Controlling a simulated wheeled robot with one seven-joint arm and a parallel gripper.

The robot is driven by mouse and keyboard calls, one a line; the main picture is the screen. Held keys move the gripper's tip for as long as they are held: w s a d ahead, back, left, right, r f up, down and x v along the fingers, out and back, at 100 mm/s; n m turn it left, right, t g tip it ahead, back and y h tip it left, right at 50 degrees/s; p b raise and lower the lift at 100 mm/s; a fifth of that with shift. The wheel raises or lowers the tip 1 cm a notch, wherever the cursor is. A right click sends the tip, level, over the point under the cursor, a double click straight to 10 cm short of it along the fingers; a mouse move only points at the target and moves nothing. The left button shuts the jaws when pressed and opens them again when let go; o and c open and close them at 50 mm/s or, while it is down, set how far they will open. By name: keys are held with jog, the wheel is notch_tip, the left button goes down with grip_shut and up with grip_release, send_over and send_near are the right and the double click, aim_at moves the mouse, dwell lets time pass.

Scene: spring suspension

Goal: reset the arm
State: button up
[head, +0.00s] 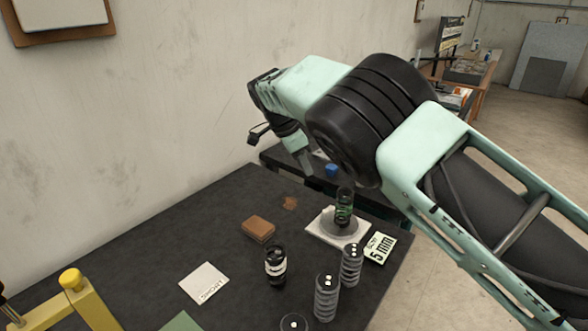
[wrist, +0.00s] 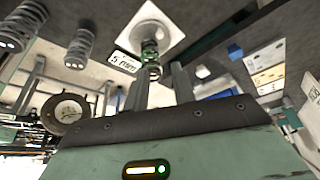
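My arm reaches across the head view from the right, above the far side of the dark table. My gripper (head: 305,170) points down there, partly hidden by my own arm. In the wrist view my gripper (wrist: 160,78) has two grey fingers standing apart, with nothing visibly held between them. A dark spring unit with a green band (head: 343,207) stands upright on a grey disc on a white square plate (head: 316,229). It also shows in the wrist view (wrist: 150,55), beyond the fingertips and apart from them as far as I can tell.
Near the plate are a "5 mm" card (head: 380,247) and grey springs (head: 351,266) (head: 326,298). A yellow frame (head: 88,308) stands front left. The table's left-back area is clear.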

dwell(0.3)
jog(key=s+d+r+n+y, duration=0.1)
jog(key=s+d+n, duration=0.2)
jog(key=s+n, duration=0.4)
jog(key=s+d+r+n+g+y, duration=0.1)
jog(key=s+d+n, duration=0.3)
jog(key=s, duration=1.7)
jog(key=s+d+r+n+y, duration=0.2)
jog(key=s+d+n, duration=0.1)
jog(key=s+n, duration=0.8)
jog(key=s, duration=0.4)
jog(key=shift+d+r+y, duration=0.15)
jog(key=shift+d+y, duration=0.05)
jog(key=shift+y, duration=0.2)
